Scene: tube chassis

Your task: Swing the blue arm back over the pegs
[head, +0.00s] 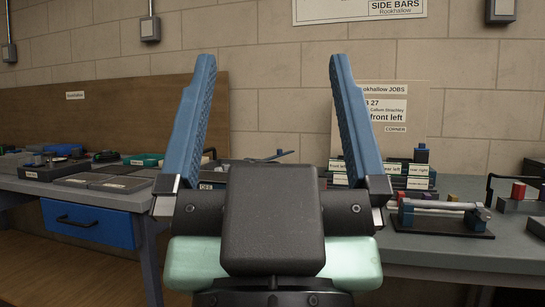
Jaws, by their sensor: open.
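My gripper (271,62) is in the middle of the head view, its two blue ridged fingers spread wide with nothing between them. A thin blue bar (274,155) shows on the bench just beyond my gripper's body, low between the fingers; it looks like the blue arm. It slants slightly, with a small raised tip near its right end. My gripper's body hides what is below the bar, and I cannot make out the pegs. I cannot tell how far the fingers are from the bar.
On the grey bench (448,248), a black-based fixture (440,223) holding a pale tube stands at right. Labelled blocks (420,169) stand behind it, before a job board (410,100). Dark trays (103,183) lie at left, above a blue drawer (88,224). The bench front at right is clear.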

